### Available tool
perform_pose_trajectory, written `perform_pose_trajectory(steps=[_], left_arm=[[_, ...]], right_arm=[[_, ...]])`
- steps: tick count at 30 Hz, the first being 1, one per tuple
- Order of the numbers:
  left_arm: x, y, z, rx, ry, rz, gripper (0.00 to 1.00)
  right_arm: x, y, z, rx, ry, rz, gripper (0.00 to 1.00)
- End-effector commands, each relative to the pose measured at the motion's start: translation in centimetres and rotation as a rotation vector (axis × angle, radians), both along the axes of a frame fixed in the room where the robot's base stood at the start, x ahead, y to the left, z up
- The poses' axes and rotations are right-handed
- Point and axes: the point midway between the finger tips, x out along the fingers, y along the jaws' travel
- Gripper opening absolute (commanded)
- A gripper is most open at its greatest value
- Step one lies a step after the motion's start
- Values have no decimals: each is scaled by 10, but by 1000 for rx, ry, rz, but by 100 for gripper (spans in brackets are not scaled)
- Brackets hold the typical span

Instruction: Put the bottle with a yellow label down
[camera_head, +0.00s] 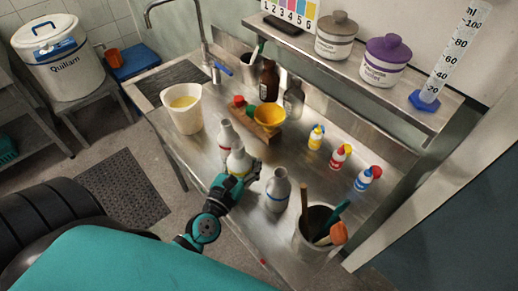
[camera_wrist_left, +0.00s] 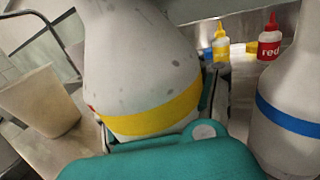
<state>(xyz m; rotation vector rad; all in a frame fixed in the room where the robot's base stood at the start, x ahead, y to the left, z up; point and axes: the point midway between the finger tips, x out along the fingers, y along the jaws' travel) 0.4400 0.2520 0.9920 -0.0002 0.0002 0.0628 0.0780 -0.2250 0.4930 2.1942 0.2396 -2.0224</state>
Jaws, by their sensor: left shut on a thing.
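The bottle with a yellow label (camera_head: 237,159) is a pale grey bottle over the steel table, between two similar bottles. In the left wrist view it fills the upper middle (camera_wrist_left: 140,60), with its yellow band (camera_wrist_left: 150,118) low on the body. My left gripper (camera_head: 242,178) is shut on this bottle, with its fingers around the lower body. The bottle looks about upright; its base is hidden, so I cannot tell whether it touches the table. My right gripper is not in view.
A blue-banded bottle (camera_head: 278,190) stands close on the right, a red-banded bottle (camera_head: 225,134) just behind left. A tool pot (camera_head: 313,240) stands at the front right, a white bucket (camera_head: 184,112) at the left. Small dropper bottles (camera_head: 339,157) stand at the back right.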

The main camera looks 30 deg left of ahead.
Motion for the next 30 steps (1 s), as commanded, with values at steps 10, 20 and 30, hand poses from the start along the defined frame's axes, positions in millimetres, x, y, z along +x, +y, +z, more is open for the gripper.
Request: perform_pose_trajectory(steps=[10, 20, 30], left_arm=[[43, -7, -10, 2, 2, -1, 0], [43, -7, -40, 2, 0, 1, 0], [42, -7, -44, 1, 1, 1, 30]], right_arm=[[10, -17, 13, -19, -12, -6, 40], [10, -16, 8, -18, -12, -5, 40], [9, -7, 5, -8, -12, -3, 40]])
